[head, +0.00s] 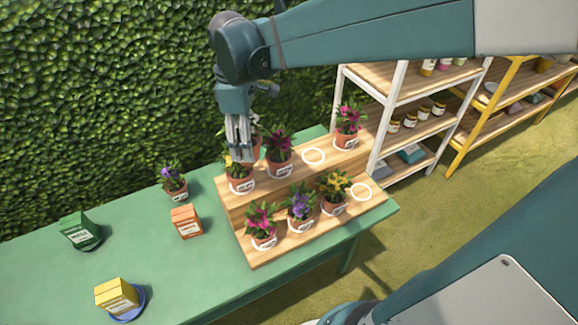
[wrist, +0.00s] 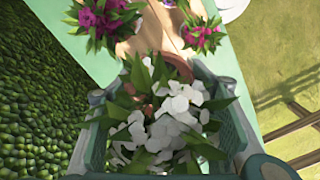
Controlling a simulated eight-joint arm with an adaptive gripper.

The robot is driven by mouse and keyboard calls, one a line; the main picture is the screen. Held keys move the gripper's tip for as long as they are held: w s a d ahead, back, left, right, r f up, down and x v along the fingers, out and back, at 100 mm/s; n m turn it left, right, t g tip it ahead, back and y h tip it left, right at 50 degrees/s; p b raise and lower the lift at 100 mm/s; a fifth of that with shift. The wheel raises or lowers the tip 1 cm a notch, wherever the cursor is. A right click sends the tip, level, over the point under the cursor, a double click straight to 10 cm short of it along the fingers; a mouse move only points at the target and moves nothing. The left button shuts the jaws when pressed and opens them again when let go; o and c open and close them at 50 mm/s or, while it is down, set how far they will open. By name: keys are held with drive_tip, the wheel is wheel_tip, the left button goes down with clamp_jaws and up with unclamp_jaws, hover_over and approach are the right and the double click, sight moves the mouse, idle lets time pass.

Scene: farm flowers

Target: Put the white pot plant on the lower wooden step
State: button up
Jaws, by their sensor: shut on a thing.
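My gripper (head: 240,150) is shut on the white pot plant (wrist: 165,115), whose white flowers and green leaves fill the space between the fingers in the wrist view. In the head view the gripper hides most of it, and part of its terracotta pot (head: 256,148) shows behind the fingers. It is near the left end of the upper step. The lower wooden step (head: 379,204) holds pink, purple and yellow pot plants in a row. A white ring (head: 361,192) marks a bare spot at its right end.
The upper step (head: 328,152) holds yellow (head: 239,178), magenta (head: 279,148) and pink (head: 348,120) plants, with a bare ringed spot (head: 313,157). A purple plant (head: 173,181) and orange, green and yellow boxes stand on the green table (head: 190,265). A hedge rises behind.

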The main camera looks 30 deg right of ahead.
drive_tip(key=s+d+m+p, duration=0.1)
drive_tip(key=s+d+m, duration=0.3)
drive_tip(key=d, duration=0.9)
drive_tip(key=s+d+m, duration=0.3)
drive_tip(key=s+d, duration=0.1)
drive_tip(key=d, duration=0.9)
drive_tip(key=s+d+m+p, duration=0.1)
drive_tip(key=s+d+m, duration=0.3)
drive_tip(key=d, duration=1)
wheel_tip(320, 180, down, 18)
drive_tip(key=shift+w+a, duration=0.2)
drive_tip(key=shift+a, duration=0.05)
drive_tip(key=shift+f+b, duration=0.55)
drive_tip(key=shift+f, duration=2.4)
drive_tip(key=shift+f+b, duration=0.4)
drive_tip(key=shift+f, duration=1.65)
drive_tip(key=shift+f, duration=0.25)
